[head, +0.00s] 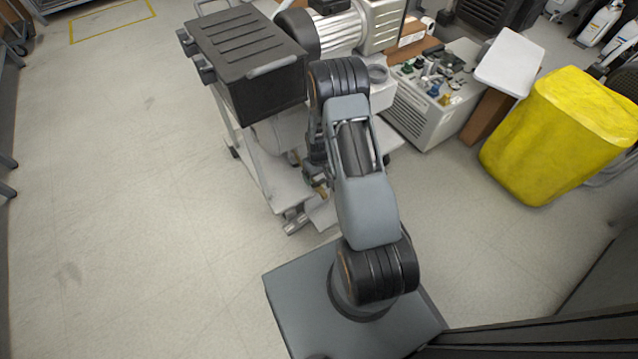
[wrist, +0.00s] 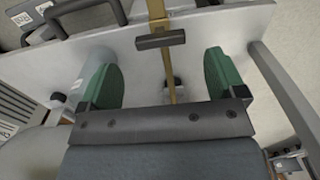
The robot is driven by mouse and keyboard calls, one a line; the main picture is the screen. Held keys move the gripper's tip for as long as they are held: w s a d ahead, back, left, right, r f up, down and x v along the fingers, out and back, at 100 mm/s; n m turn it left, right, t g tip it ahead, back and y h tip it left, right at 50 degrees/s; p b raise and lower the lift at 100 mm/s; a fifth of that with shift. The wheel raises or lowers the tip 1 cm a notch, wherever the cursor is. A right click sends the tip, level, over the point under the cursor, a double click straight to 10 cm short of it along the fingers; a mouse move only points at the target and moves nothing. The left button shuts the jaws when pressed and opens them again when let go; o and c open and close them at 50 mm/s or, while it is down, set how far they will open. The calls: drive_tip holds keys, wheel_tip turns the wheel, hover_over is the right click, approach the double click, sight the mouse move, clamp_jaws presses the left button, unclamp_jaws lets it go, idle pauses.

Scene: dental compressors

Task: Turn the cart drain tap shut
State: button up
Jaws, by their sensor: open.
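The drain tap shows in the wrist view as a dark bar handle (wrist: 160,40) on a narrow brass pipe (wrist: 156,12). The bar lies roughly crosswise to the pipe. My gripper (wrist: 161,70) has two green fingers spread wide, one on each side of the pipe line. The handle lies ahead of the gap between them, and neither finger appears to touch it. In the head view my arm reaches over the low part of the cart (head: 283,185) and hides most of the gripper. A small brass-coloured bit shows there, too small to make out.
A black case (head: 245,60) sits on the cart beside a motor (head: 338,30). A grey cabinet (head: 425,115) with small fittings stands to the right, near a yellow bin (head: 560,135). Pale cart panels and bars surround the tap closely. The floor at left is clear.

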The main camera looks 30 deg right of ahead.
sight(318, 182)
drive_tip(key=shift+f+b, duration=0.7)
drive_tip(key=shift+f, duration=1.65)
drive_tip(key=shift+c, duration=0.4)
drive_tip(key=c, duration=0.8)
drive_tip(key=shift+d, duration=0.1)
drive_tip(key=shift+c, duration=0.2)
